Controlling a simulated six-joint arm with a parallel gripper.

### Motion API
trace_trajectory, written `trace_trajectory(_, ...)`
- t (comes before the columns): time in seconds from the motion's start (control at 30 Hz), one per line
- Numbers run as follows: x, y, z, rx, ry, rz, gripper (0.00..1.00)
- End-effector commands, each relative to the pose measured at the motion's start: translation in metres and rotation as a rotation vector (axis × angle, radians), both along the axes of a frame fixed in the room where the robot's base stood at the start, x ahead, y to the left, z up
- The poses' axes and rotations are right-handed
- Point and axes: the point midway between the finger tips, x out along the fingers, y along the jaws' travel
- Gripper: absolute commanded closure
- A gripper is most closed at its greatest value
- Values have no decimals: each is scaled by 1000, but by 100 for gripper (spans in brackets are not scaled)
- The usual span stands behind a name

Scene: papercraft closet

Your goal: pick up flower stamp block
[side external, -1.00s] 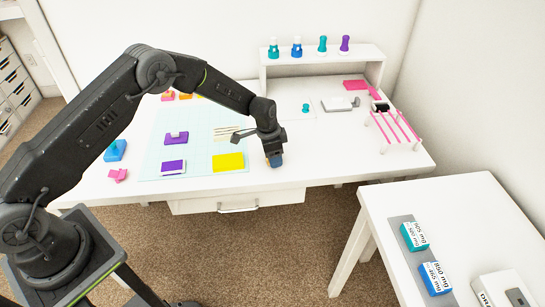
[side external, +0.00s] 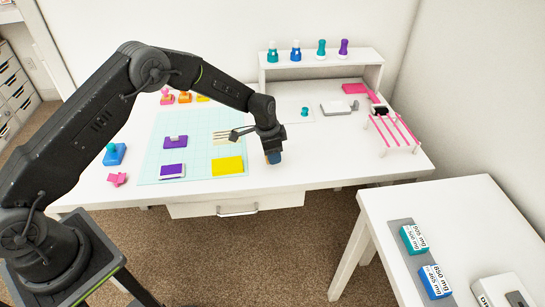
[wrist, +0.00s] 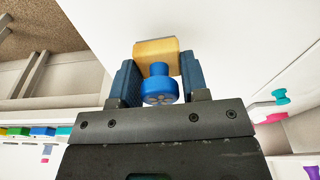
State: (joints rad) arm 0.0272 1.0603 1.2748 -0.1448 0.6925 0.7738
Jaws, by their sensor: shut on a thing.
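My gripper (wrist: 158,70) is shut on a stamp block, which has a wooden base (wrist: 156,50) and a round blue knob (wrist: 160,90) between the two blue finger pads. I take it for the flower stamp block; its stamping face is hidden. In the side external view my gripper (side external: 272,155) is low over the front right part of the white table, right of the yellow block. A little of the wooden base shows under the fingers. I cannot tell whether the block touches the table.
A pale cutting mat (side external: 205,130) bears a yellow block (side external: 227,166) and purple blocks. A pink rack (side external: 395,130) stands right. A shelf (side external: 320,60) with several coloured bottles is behind. A side table (side external: 460,215) is at the lower right. The table front edge is close to my gripper.

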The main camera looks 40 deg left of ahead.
Motion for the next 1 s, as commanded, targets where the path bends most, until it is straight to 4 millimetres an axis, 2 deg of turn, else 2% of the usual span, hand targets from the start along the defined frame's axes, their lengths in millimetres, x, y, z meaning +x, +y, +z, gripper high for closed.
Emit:
trace_trajectory(0.1, -1, 5, 24, 0, -3, 2, 87)
trace_trajectory(0.4, -28, 67, 62, 0, -1, 5, 87)
trace_trajectory(0.6, -40, 95, 80, 0, 0, 2, 87)
trace_trajectory(0.73, -44, 104, 86, 0, 0, 1, 87)
trace_trajectory(1.0, -46, 107, 88, 0, 1, -1, 87)
